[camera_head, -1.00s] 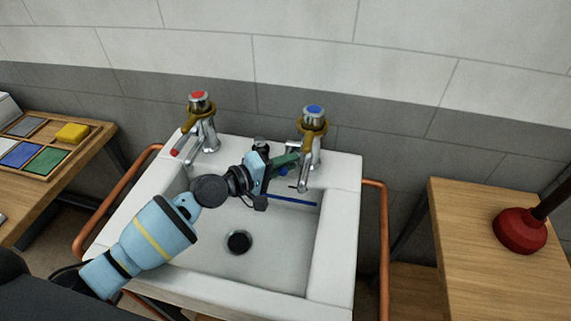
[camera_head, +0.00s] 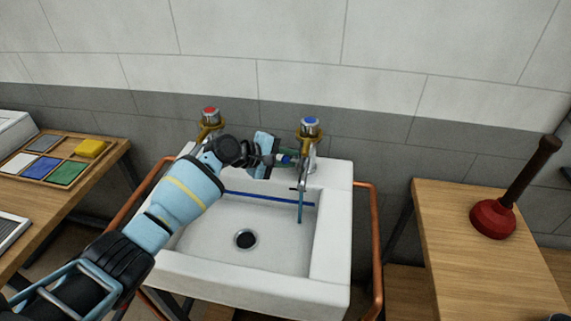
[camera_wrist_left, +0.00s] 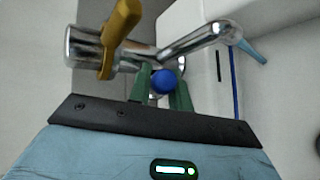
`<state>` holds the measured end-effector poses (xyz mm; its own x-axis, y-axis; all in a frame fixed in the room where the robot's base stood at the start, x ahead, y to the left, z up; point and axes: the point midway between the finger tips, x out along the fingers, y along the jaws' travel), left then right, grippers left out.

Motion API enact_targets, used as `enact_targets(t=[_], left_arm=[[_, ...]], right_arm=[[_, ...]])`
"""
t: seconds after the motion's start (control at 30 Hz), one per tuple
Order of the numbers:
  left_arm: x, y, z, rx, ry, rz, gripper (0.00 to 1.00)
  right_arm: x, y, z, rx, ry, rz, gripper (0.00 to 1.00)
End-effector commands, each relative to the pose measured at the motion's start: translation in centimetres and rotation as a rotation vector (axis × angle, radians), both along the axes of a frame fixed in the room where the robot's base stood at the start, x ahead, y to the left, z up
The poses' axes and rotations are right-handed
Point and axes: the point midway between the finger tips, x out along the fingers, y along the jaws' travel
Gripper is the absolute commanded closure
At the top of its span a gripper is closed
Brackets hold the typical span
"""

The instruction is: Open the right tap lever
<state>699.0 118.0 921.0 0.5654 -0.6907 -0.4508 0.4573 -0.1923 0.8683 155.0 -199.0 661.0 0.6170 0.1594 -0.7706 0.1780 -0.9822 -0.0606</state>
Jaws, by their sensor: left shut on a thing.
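The right tap (camera_head: 310,130) has a blue cap, a brass-coloured collar and a chrome spout over the white sink (camera_head: 330,240). Its lever ends in a blue knob (camera_wrist_left: 163,81). My left gripper (camera_head: 281,159) is at the left of this tap. In the left wrist view its green fingers (camera_wrist_left: 161,88) are shut on the blue knob, one on each side. A thin blue-green stream (camera_head: 300,208) runs down from the spout; it also shows in the left wrist view (camera_wrist_left: 252,52). My right gripper is not in view.
The left tap (camera_head: 210,119), with a red cap, stands behind my left arm. Copper pipes (camera_head: 376,250) flank the sink. A table with colour tiles and a yellow sponge (camera_head: 90,148) is at left. A red plunger (camera_head: 493,218) stands on the right table (camera_head: 455,245).

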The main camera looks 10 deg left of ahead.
Motion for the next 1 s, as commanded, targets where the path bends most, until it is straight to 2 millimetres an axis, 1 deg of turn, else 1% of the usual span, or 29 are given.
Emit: enact_targets(t=[0.03, 0.2, 0.4, 0.7, 1.0], left_arm=[[0.18, -0.14, 0.97, -0.002, 0.033, -0.003, 1.0], [0.57, -0.13, 1.26, -0.003, 0.148, -0.002, 1.0], [0.91, -0.11, 1.44, -0.003, 0.241, -0.003, 1.0], [1.13, -0.03, 1.57, -0.001, 0.299, -0.001, 1.0], [1.15, -0.02, 1.58, -0.001, 0.303, -0.002, 1.0]], right_arm=[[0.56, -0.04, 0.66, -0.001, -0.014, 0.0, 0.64], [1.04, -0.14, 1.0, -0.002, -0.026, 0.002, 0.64], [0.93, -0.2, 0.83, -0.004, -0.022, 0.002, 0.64], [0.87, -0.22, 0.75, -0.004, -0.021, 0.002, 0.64], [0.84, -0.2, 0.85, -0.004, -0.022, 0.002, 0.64]])
